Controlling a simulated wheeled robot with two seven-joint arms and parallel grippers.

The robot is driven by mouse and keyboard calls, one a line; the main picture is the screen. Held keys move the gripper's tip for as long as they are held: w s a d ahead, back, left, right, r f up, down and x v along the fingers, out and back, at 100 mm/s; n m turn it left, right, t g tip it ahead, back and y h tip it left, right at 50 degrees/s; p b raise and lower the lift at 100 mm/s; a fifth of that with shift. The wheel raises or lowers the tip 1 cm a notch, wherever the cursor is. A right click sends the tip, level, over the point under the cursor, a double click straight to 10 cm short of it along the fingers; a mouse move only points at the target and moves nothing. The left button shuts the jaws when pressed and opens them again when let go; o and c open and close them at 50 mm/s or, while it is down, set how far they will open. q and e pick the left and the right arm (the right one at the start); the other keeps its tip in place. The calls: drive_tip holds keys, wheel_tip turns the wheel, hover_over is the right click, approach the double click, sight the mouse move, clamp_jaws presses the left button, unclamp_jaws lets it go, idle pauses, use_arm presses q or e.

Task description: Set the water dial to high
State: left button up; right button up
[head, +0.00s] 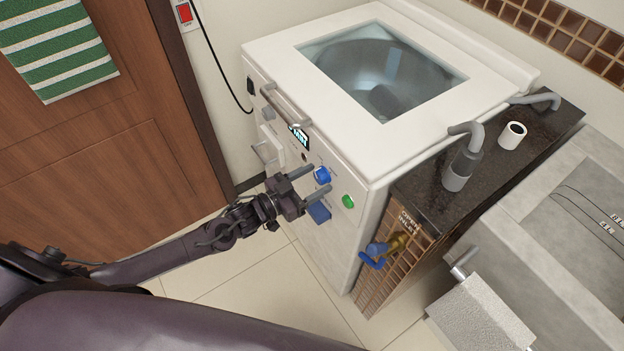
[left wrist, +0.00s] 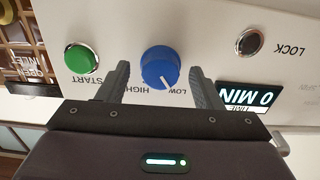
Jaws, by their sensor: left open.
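The blue water dial (head: 322,174) is on the white washing machine's front panel, left of the green button (head: 348,201). In the left wrist view, the dial (left wrist: 160,64) sits between upside-down HIGH and LOW labels. Its white pointer mark points down in that picture, between the two words. My left gripper (head: 319,181) is open at the panel. In the left wrist view its fingers (left wrist: 161,82) stand on either side of the dial, with a gap to each side. Contact cannot be seen. My right gripper is not in view.
The green START button (left wrist: 82,58), black LOCK button (left wrist: 249,41) and lit timer display (left wrist: 248,95) are near the dial. A bar handle (head: 287,108) projects from the panel. A brass tap with blue handle (head: 377,253) is to the right. Tiled floor (head: 250,285) is open below.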

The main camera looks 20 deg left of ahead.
use_arm(q)
drive_tip(key=c, duration=1)
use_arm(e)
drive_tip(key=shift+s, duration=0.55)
use_arm(q)
drive_tip(key=shift+m, duration=0.3)
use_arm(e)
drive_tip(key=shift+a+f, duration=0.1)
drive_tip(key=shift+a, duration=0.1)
use_arm(q)
drive_tip(key=m+b, duration=0.1)
drive_tip(key=m, duration=0.5)
drive_tip(key=shift+f, duration=0.1)
drive_tip(key=m+b, duration=0.1)
drive_tip(key=m, duration=0.3)
drive_tip(key=shift+m, duration=1.7)
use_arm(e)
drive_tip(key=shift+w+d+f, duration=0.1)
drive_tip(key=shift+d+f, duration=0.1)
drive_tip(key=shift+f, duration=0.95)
